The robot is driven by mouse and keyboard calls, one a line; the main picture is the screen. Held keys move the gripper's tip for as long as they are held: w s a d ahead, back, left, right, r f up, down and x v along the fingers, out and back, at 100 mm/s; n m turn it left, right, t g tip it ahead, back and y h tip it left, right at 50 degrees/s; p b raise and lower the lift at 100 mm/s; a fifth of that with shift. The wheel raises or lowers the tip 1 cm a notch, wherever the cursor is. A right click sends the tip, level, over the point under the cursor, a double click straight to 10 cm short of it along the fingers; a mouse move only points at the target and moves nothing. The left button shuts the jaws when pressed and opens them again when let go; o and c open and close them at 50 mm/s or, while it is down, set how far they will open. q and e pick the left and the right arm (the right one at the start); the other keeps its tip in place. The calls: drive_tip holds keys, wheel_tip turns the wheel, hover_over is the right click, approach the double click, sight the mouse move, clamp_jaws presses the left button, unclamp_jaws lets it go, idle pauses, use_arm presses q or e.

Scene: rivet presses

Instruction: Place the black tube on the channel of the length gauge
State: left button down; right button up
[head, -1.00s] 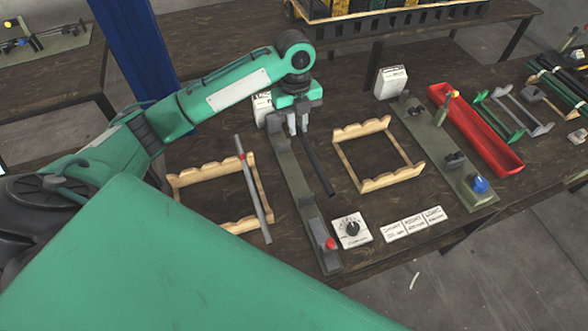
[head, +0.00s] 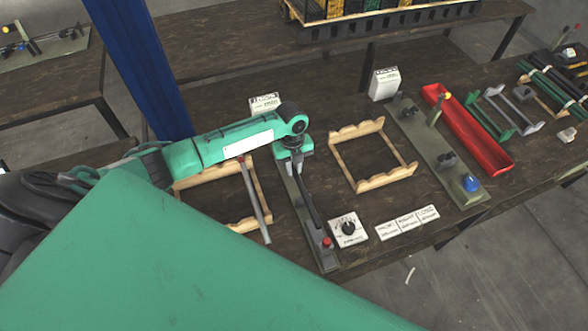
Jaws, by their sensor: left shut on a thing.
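The black tube (head: 309,206) is held in my left gripper (head: 295,174), which is shut on it near the tube's far end. The tube lies lengthwise over the length gauge (head: 303,224), a long olive-grey plate with a red knob (head: 327,242) at its near end. The tube's near end points toward that knob. I cannot tell whether the tube touches the channel or hangs just above it. My left forearm and gripper hide the gauge's far part. My right gripper is not in view.
A wooden rack (head: 235,226) with a grey, red-marked tube (head: 255,202) stands left of the gauge. An empty wooden rack (head: 372,183) stands right. A dial box (head: 347,230) sits beside the gauge's near end. A second olive fixture (head: 436,153) and red tray (head: 468,130) are further right.

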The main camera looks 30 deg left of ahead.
use_arm(q)
wheel_tip(320, 180, down, 2)
drive_tip(key=shift+f, duration=0.3)
drive_tip(key=c, duration=1.3)
unclamp_jaws()
drive_tip(key=shift+f, duration=0.1)
drive_tip(key=shift+c, duration=0.2)
